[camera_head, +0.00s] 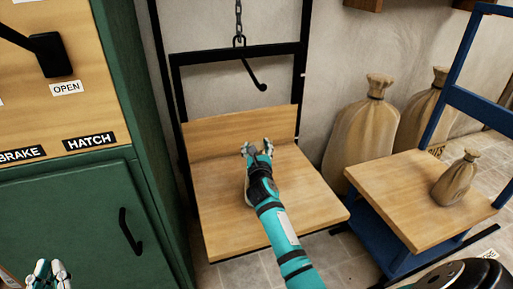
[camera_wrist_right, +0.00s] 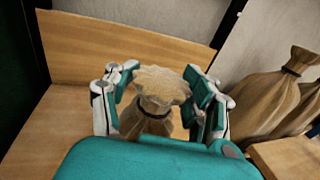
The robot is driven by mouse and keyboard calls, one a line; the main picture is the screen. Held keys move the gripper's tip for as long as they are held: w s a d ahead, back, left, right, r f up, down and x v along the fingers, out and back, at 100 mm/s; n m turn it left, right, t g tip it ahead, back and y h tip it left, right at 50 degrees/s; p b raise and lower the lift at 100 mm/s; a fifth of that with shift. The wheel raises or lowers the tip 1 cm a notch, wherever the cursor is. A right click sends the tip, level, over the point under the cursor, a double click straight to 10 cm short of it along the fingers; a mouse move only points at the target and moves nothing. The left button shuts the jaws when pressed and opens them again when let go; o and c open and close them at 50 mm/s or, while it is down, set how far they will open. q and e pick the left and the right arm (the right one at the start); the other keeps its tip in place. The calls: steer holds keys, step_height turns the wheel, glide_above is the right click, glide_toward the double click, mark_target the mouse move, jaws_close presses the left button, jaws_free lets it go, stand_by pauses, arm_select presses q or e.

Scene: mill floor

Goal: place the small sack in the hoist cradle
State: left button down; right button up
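The hoist cradle (camera_head: 315,205) is a wooden seat and backboard in a black frame under a chain. My right gripper (camera_head: 257,150) is over its seat. In the right wrist view, a small tan sack (camera_wrist_right: 150,122) with a dark tie is upright between the fingers of my right gripper (camera_wrist_right: 162,85). The fingers look spread, with gaps beside the sack's neck. My arm hides most of this sack in the head view, and its base is hidden. Another small sack (camera_head: 457,180) stands on the blue cart's wooden top. My left gripper (camera_head: 48,275) is at the bottom left, partly cut off.
The blue cart (camera_head: 402,195) stands right of the cradle. Large tied sacks (camera_head: 362,130) stand against the wall behind. A green cabinet (camera_head: 75,215) with a handle and labels is on the left.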

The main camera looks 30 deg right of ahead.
steer(key=o, duration=0.4)
steer(key=shift+s+a+r, duration=0.1)
